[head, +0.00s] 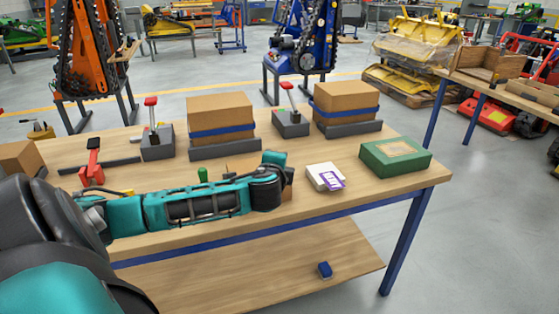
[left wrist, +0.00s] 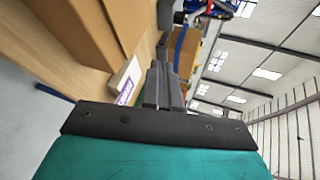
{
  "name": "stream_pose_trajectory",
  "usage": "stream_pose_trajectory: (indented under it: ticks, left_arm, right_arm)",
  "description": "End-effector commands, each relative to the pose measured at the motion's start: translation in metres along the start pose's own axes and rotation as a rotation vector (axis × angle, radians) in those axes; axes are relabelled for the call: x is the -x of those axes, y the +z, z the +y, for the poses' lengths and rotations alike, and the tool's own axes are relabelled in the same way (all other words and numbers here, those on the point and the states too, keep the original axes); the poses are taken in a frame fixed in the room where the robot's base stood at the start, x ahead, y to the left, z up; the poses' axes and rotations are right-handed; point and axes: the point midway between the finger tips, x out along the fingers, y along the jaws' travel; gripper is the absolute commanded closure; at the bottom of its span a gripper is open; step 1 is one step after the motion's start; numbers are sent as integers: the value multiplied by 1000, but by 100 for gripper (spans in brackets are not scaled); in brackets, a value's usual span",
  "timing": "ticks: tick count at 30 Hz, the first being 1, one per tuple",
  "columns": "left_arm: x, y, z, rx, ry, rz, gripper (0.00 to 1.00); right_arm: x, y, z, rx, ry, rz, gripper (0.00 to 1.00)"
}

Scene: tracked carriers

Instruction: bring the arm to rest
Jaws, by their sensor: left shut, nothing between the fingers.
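My left arm reaches in from the left over the front of the workbench (head: 230,228) in the head view. Its forearm is teal and its dark wrist end lies near the bench's front middle; the fingers cannot be made out there. In the left wrist view my left gripper (left wrist: 163,85) shows two dark fingers together, with nothing between them. A white box with a purple label (head: 325,177) lies to the right of the wrist; it also shows in the left wrist view (left wrist: 124,82). My right gripper is in neither view.
Cardboard boxes with blue straps (head: 220,110) (head: 345,95) stand on grey bases at the back of the bench. A green box (head: 396,157) sits at the right end. A small blue item (head: 324,270) lies on the lower shelf.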

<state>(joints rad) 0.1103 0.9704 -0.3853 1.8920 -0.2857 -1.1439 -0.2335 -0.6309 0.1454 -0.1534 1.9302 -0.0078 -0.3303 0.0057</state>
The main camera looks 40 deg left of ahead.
Motion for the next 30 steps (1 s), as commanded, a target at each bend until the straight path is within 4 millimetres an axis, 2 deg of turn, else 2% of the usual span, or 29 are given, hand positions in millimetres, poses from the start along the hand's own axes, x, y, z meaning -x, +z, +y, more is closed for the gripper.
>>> stream_pose_trajectory:
  ticks: [3, 9, 13, 22, 23, 26, 29, 30]
  left_arm:
    - [24, 0, -1, -2, 0, 3, 100]
    - [50, 0, -2, 0, -1, 2, 100]
    - [57, 0, -2, 1, -2, 1, 100]
    - [59, -1, 0, 5, 4, 5, 100]
    - [60, -3, 4, 10, 12, 12, 100]
    - [63, -17, 32, 54, 76, 66, 100]
    - [76, -43, 84, 157, 202, 164, 100]
    - [86, -56, 109, 217, 265, 211, 100]
  right_arm:
    - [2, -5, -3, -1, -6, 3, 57]
    - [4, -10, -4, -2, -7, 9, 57]
    - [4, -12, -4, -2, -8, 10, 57]
    - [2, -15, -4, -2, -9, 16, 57]
    - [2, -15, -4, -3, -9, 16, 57]
    - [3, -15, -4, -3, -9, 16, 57]
    - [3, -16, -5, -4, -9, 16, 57]
    - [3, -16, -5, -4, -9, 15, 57]
